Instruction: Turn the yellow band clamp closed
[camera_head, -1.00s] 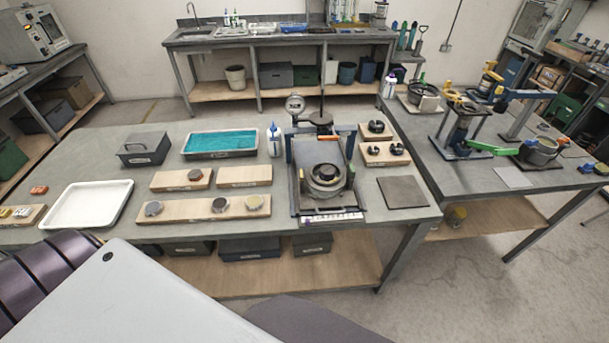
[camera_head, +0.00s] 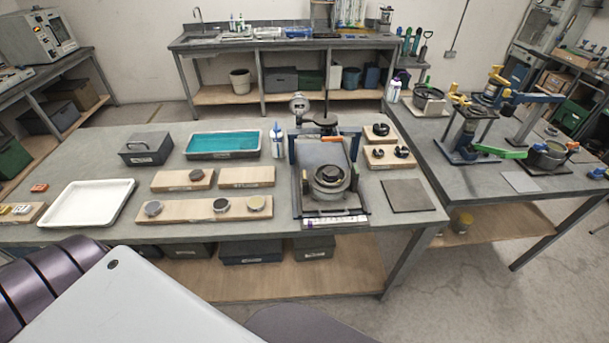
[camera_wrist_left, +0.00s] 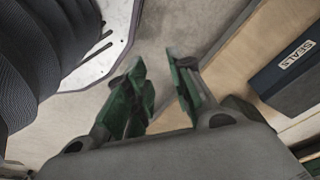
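Small yellow parts sit on lever devices on the right bench, including a yellow piece (camera_head: 497,76) on a blue arm and a yellow top (camera_head: 459,98) on a dark stand. I cannot tell which, if any, is the yellow band clamp. On the middle bench a fixture plate (camera_head: 314,152) carries a dark round ringed part (camera_head: 331,179). My left gripper (camera_wrist_left: 157,62) shows in the left wrist view, its green-padded fingers apart with nothing between them. It is low, over floor, away from these devices. My right gripper is not in view.
The middle bench holds a white tray (camera_head: 73,222), a teal-filled tray (camera_head: 193,156), wooden boards (camera_head: 178,214) with round parts, and a bare dark plate (camera_head: 407,209). A dark labelled box (camera_wrist_left: 296,79) sits on a wooden shelf (camera_wrist_left: 231,61) right of my left gripper.

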